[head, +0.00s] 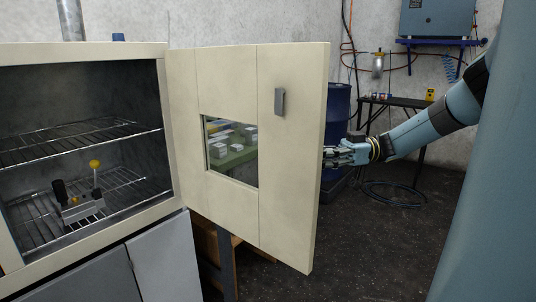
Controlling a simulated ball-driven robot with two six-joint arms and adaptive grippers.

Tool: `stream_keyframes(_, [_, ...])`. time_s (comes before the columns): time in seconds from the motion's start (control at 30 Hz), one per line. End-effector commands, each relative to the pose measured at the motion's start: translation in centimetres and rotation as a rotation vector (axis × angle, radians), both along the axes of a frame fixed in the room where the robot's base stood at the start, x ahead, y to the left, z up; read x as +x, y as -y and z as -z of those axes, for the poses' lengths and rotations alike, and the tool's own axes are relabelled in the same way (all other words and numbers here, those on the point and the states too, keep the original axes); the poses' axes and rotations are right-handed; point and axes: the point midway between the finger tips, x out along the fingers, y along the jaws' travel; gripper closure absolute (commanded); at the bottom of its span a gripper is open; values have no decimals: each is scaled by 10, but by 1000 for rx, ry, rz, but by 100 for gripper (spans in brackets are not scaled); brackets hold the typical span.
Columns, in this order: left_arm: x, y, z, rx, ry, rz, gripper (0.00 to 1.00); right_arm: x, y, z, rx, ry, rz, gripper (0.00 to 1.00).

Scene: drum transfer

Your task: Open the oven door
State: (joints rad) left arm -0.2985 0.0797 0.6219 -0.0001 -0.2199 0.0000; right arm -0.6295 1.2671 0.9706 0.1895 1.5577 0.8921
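The cream oven (177,190) stands at the left with its chamber exposed. Its cream door (292,190) is hinged at the chamber's right side and stands swung wide open. The door has a window (231,150) and a small grey handle (280,102) near its free edge. My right gripper (332,156) is at the door's free edge, with its fingertips reaching to or partly behind that edge. I cannot tell whether it touches the door or how far its fingers are apart. My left gripper is not in view.
A blue drum (338,105) stands behind the door. A dark bench (405,101) and coiled hose (395,205) are further back.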

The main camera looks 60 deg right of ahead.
Motion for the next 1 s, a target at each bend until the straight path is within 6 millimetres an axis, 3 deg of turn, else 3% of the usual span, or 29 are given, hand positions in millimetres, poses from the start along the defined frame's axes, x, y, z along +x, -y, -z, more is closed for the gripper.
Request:
stream_keyframes(0.03, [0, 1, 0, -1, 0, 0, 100, -1, 0, 1, 0, -1, -1, 79])
stream_keyframes(0.17, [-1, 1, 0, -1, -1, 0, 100, 0, 0, 0, 1, 1, 0, 62])
stream_keyframes(0.5, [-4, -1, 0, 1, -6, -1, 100, -2, 4, -2, -1, 5, 3, 62])
stream_keyframes(0.8, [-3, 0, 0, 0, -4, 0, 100, -37, 39, -1, 1, 6, 8, 62])
stream_keyframes(1.0, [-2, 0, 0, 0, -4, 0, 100, -49, 51, -1, -1, 7, 5, 62])
